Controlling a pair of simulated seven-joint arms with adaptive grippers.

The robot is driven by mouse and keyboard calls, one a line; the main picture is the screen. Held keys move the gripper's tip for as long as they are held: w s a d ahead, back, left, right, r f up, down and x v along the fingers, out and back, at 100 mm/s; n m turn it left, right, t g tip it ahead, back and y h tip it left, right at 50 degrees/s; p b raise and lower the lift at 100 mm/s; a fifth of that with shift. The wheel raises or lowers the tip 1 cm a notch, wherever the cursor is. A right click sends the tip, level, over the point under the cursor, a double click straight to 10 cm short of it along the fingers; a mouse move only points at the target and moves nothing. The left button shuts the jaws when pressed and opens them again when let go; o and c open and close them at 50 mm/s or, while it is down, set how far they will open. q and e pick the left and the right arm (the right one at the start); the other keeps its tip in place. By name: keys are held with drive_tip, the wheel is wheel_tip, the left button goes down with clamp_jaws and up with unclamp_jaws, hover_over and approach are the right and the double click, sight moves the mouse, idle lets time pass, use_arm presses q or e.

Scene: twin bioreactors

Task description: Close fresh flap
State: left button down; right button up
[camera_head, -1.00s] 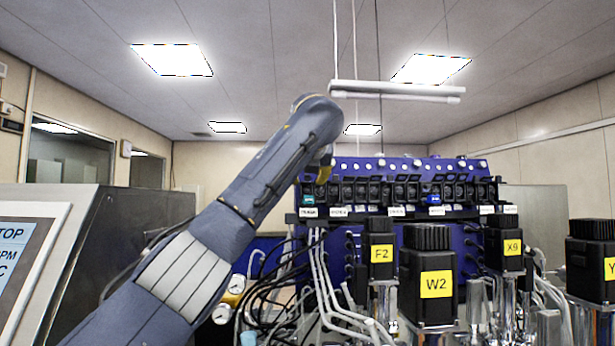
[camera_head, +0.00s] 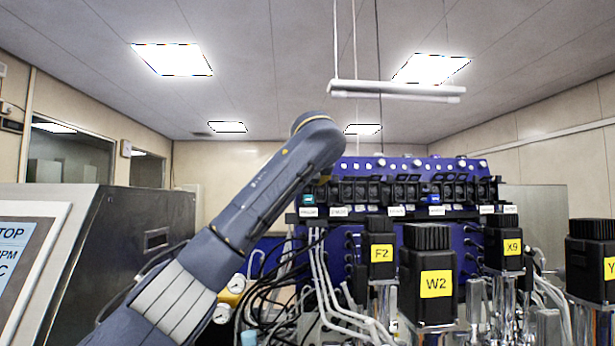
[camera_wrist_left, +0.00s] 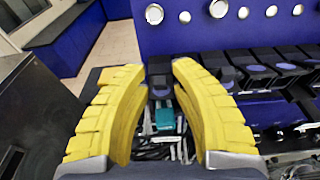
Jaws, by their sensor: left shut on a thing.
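My left gripper (camera_wrist_left: 160,75) shows in the left wrist view with two ribbed yellow fingers, one on each side of a small black flap (camera_wrist_left: 160,68). The fingertips are shut on this black part at the left end of the pump row. A teal piece (camera_wrist_left: 166,119) shows between the fingers, below the flap. In the head view a teal piece (camera_head: 308,198) sits at the left end of the same row, while my left arm hides the gripper. I cannot tell the flap's exact angle. My right gripper is not in view.
The blue pump housing (camera_head: 460,168) carries a row of black pump heads (camera_wrist_left: 285,70) to the right of the gripper. Black motors (camera_head: 427,270) with yellow labels stand in front. Hoses and cables (camera_head: 318,270) hang below. A grey console (camera_head: 125,250) stands left.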

use_arm(q)
drive_tip(key=shift+s+f+t+y, duration=0.1)
drive_tip(key=shift+f+t+y, duration=0.15)
drive_tip(key=shift+t, duration=0.95)
drive_tip(key=shift+s+f+t+y, duration=0.15)
drive_tip(key=shift+f+t, duration=0.1)
drive_tip(key=shift+t, duration=0.95)
drive_tip(key=shift+w, duration=0.1)
drive_tip(key=c, duration=1.4)
unclamp_jaws()
drive_tip(key=shift+f, duration=0.1)
drive_tip(key=v, duration=1.2)
drive_tip(key=shift+f, duration=0.1)
